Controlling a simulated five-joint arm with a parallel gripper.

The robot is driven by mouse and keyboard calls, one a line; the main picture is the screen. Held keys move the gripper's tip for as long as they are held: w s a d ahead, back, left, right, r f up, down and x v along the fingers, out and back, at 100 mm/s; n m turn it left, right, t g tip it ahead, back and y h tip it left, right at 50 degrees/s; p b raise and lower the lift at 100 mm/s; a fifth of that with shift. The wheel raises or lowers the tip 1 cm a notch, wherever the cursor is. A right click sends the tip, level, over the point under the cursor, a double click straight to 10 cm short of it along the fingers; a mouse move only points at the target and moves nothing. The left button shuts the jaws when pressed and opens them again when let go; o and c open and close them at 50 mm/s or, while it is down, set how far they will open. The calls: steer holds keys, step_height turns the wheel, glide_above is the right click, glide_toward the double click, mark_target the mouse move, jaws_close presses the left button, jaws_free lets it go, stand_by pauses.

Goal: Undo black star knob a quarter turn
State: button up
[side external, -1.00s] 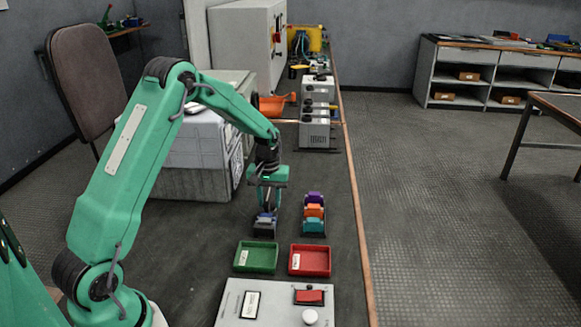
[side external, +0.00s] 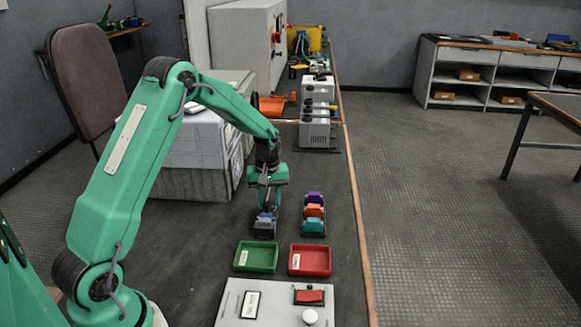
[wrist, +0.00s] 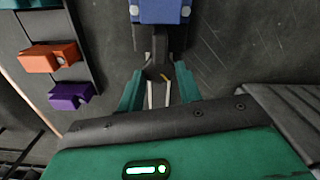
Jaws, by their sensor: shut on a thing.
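My gripper (side external: 267,205) points down over the left dark rack (side external: 265,233) in the side external view.
A second rack right of my gripper holds a purple block (side external: 314,198), an orange block (side external: 314,210) and a teal block (side external: 313,225). A green tray (side external: 255,270) and a red tray (side external: 309,274) lie nearer. A grey switch box (side external: 270,312) stands in front.

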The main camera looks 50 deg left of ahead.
stand_by(0.3)
steer(key=shift+n, duration=1.4)
steer(key=o, duration=0.9)
steer(key=shift+r, duration=0.15)
steer(key=shift+r, duration=3.4)
steer(key=shift+c, duration=0.2)
